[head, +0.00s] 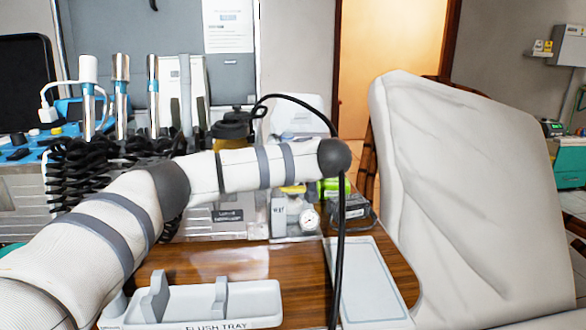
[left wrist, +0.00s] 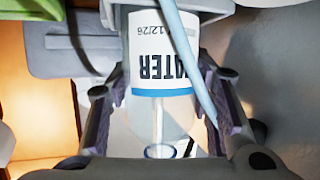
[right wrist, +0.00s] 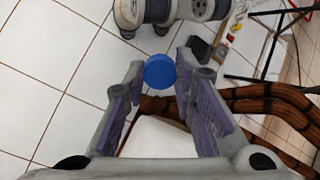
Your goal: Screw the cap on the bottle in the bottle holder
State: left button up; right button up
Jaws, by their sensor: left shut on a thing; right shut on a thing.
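The clear bottle (left wrist: 160,118) with a white WATER label shows in the left wrist view, its lettering upside down. A small ring, perhaps its mouth, shows at its lower end. My left gripper (left wrist: 165,125) has a finger on each side of it and is shut on it. A grey part at the top of that view may be the bottle holder; I cannot tell. The blue round cap (right wrist: 160,72) is between the fingertips of my right gripper (right wrist: 155,85), which is shut on it. The head view shows my left arm, but neither gripper, bottle nor cap.
A flush tray (head: 205,315) and a flat white tray (head: 368,285) lie on the wooden top. A padded chair (head: 470,180) stands at the right. Handpieces with coiled black hoses (head: 100,160) stand at the left. A pale tube (left wrist: 190,60) crosses the bottle.

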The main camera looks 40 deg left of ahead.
pick_arm(q)
notch_tip(320, 180, up, 18)
jog(key=p, duration=0.3)
jog(key=o, duration=0.7)
grip_shut()
